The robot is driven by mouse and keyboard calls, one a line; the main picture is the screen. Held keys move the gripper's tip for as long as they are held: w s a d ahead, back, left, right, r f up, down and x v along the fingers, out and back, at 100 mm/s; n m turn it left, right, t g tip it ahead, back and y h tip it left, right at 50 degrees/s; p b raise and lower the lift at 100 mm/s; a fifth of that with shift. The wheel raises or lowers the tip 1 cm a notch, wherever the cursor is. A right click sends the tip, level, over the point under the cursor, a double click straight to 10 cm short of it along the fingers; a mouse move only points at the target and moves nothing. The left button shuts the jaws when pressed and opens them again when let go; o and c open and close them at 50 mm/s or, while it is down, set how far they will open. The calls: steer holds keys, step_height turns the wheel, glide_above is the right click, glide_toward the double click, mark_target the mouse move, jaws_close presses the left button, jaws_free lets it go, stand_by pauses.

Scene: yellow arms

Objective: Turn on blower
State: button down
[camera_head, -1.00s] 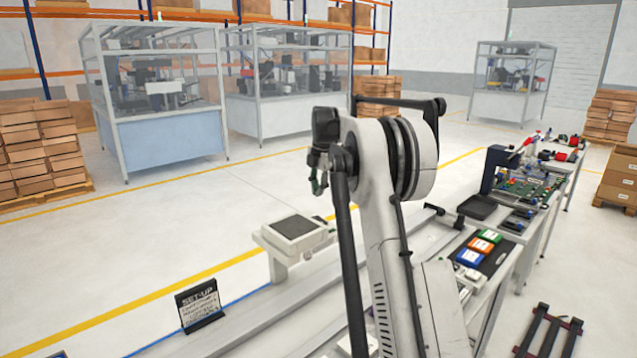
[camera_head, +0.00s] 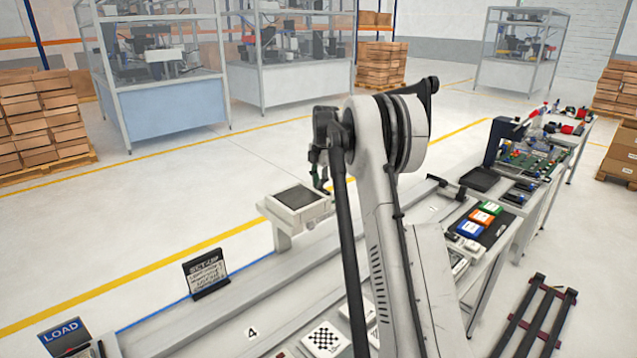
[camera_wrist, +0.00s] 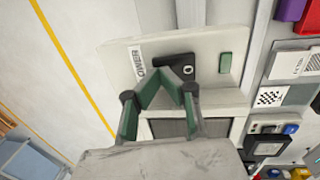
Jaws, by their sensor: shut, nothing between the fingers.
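My gripper (camera_wrist: 168,77) is shut and empty, its green-padded fingers meeting in front of a pale panel (camera_wrist: 115,57). The panel carries a black part (camera_wrist: 188,60) with a round mark, a small green rectangle (camera_wrist: 226,63) and a label I cannot read clearly. The fingertips overlap the black part; I cannot tell whether they touch it. A dark square plate (camera_wrist: 178,128) lies below, partly hidden by the fingers. In the head view my gripper (camera_head: 320,182) is beside a pale pedestal unit (camera_head: 285,218) with a dark top.
A SET-UP sign (camera_head: 206,275) and a LOAD sign (camera_head: 64,338) stand along the rail bench. A checkered board (camera_head: 324,338) lies at the front. Colored boxes (camera_head: 482,220) sit on the right table. Open floor lies behind the pedestal.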

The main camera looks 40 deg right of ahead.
steer(key=shift+w+f+g+b, duration=0.15)
steer(key=shift+f+g+b, duration=0.15)
steer(key=shift+f+b, duration=0.05)
steer(key=shift+r, duration=0.1)
steer(key=shift+s+r, duration=0.25)
steer(key=shift+s, duration=0.55)
step_height(320, 180, up, 14)
steer(key=w, duration=0.2)
stand_by(0.5)
